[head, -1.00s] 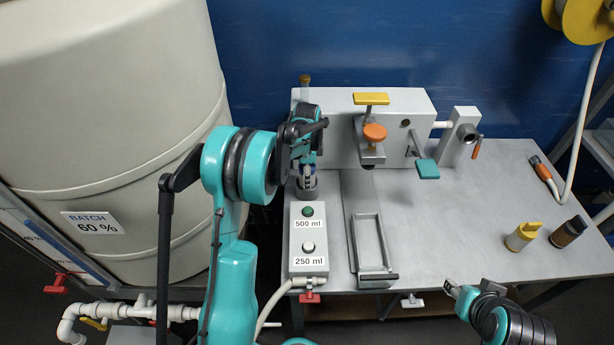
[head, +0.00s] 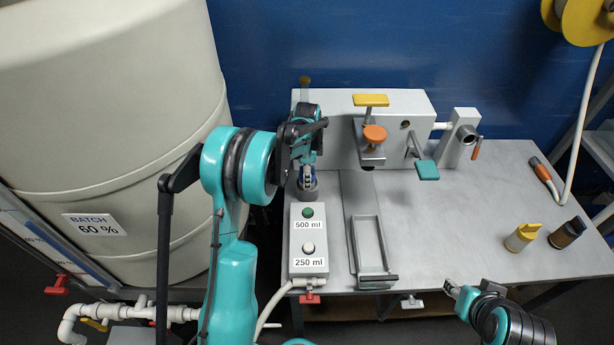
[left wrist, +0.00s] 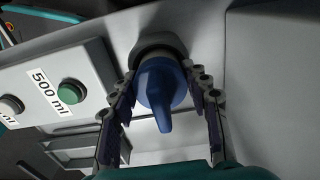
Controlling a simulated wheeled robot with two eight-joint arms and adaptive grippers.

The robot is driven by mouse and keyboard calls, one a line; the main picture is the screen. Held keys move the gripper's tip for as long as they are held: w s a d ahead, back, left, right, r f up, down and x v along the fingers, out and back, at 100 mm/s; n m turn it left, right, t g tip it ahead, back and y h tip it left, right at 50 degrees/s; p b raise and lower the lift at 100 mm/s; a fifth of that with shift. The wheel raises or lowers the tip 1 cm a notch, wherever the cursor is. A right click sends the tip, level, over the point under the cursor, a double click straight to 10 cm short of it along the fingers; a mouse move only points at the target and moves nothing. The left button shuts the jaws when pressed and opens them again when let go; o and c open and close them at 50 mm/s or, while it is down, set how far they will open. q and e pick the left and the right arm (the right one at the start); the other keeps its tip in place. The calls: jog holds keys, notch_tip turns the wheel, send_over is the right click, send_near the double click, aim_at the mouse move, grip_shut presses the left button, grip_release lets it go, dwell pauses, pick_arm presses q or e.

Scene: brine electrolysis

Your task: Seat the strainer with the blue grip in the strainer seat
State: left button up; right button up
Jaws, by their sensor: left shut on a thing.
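The strainer's blue grip (left wrist: 160,88) points toward the camera in the left wrist view, between the two fingers of my left gripper (left wrist: 164,112). The gripper is shut on it. The strainer's far end meets a round grey collar, the strainer seat (left wrist: 160,46); how deep it sits is hidden. In the head view my left gripper (head: 307,178) is directly over the grey seat (head: 309,192), behind the button box, and largely covers the strainer. My right gripper (head: 451,290) is apart at the table's front right; its finger opening is too small to judge.
A button box (head: 308,240) with green and white buttons stands in front of the seat. A grey channel tray (head: 373,245) lies to its right. A grey housing (head: 340,150) stands behind.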

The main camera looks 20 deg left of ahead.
pick_arm(q)
jog(key=o, duration=1.5)
jog(key=shift+r, duration=0.1)
notch_tip(320, 180, up, 12)
jog(key=shift+f, duration=0.1)
jog(key=shift+s, duration=0.1)
